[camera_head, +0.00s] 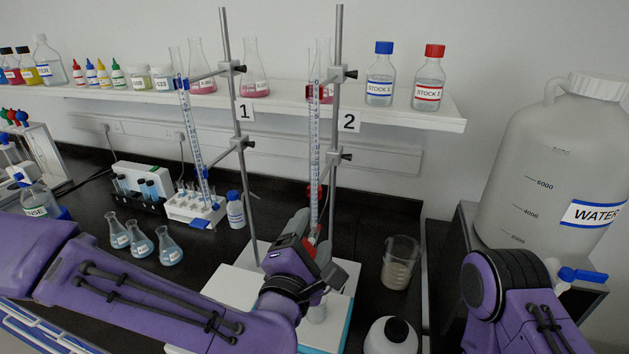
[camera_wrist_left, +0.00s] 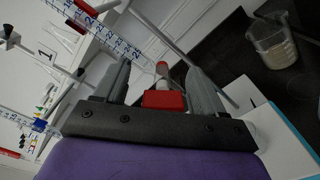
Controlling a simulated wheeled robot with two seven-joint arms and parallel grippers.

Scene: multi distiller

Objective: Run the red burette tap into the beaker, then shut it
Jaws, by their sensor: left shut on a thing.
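The red burette (camera_head: 315,140) stands upright in clamps on the stand marked 2. Its red tap (camera_head: 312,239) is mostly covered by my left gripper (camera_head: 318,243) in the head view. In the left wrist view the red tap handle (camera_wrist_left: 165,99) sits between the two fingers of my left gripper (camera_wrist_left: 165,85), which is shut on it. A clear glass beaker (camera_head: 400,264) with pale contents stands on the dark bench, right of the stand and apart from the burette; it also shows in the left wrist view (camera_wrist_left: 272,44). My right gripper is out of view.
Partly hidden below my left gripper is a pale vessel (camera_head: 317,311). A second burette (camera_head: 190,130) stands at the left. A white round bottle (camera_head: 392,336) is at the front, a large water carboy (camera_head: 550,170) at the right. Several small flasks (camera_head: 142,242) stand left.

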